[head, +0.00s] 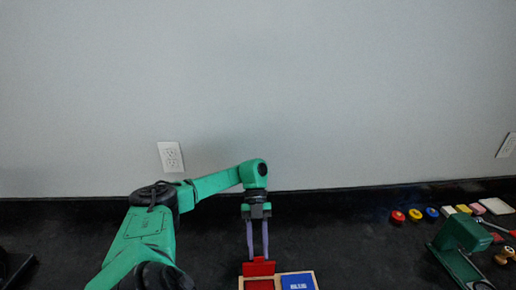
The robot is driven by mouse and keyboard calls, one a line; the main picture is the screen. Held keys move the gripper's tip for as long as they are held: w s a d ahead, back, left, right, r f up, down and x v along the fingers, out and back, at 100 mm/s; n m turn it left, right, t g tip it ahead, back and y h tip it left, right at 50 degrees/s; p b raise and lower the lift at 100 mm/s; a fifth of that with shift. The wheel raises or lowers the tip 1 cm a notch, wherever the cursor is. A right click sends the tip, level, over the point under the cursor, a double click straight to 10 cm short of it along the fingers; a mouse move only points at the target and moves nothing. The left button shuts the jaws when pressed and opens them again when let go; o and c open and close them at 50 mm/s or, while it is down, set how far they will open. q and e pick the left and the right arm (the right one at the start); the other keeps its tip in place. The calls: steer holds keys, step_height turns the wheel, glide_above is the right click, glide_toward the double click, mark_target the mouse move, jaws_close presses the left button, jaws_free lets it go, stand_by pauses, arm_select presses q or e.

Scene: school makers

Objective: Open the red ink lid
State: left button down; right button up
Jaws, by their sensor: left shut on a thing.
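A wooden-framed ink box (317,279) sits at the bottom edge, partly cut off by the frame. Its right part has a blue lid (297,283) with a white label. On its left part, the red ink lid (258,269) stands tilted up at the back, with a red surface (259,285) below and in front of it. My left gripper (257,257) points down from above, its two long fingers shut on the top of the red lid. My right gripper is not in view.
A dark green device (460,244) stands on the black counter at the right. Several round red, yellow and blue pieces (415,214) and small coloured blocks (463,209) lie behind it. A grey wall (330,90) closes off the back. The counter between box and device is clear.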

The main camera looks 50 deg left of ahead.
arm_select(q)
steer(key=shift+w+a+f+g+h+p, duration=0.25)
steer(key=shift+a+f+g+h+p, duration=0.15)
steer(key=shift+f+h+p, duration=0.1)
steer(key=shift+a+f, duration=0.1)
steer(key=shift+f, duration=0.05)
steer(key=c, duration=0.6)
jaws_free()
steer(key=shift+o, duration=0.2)
steer(key=shift+w, duration=0.15)
step_height(320, 180, up, 20)
steer(key=p, duration=1.1)
